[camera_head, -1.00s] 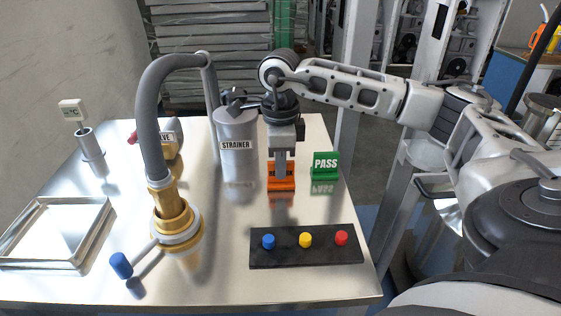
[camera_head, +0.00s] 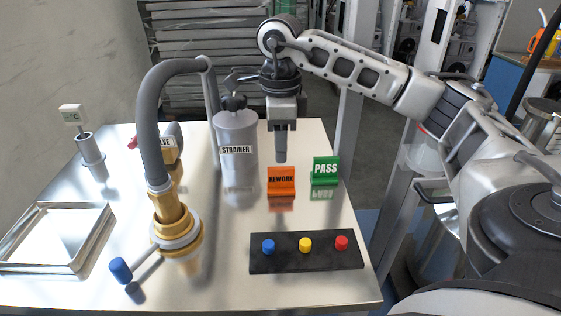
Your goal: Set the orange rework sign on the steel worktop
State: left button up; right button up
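The orange rework sign (camera_head: 281,181) stands upright on the steel worktop (camera_head: 225,280), its REWORK label facing me. It is just left of the green PASS sign (camera_head: 326,171). My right gripper (camera_head: 281,158) is above the rework sign, pointing down and apart from it. Its fingers line up in this view, so the gap between them is hidden; the sign has come free of them, so I take it as open and empty. My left gripper is not in view.
A grey strainer (camera_head: 237,150) stands left of the rework sign. A black panel with blue, yellow and red buttons (camera_head: 305,262) lies in front. A brass valve with a grey hose (camera_head: 174,220) and a steel tray (camera_head: 88,238) occupy the left.

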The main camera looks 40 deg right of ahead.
aim_at(280, 167)
notch_tip(280, 167, up, 6)
jog(key=shift+f+p, duration=0.1)
jog(key=shift+p, duration=0.2)
dwell(0.4)
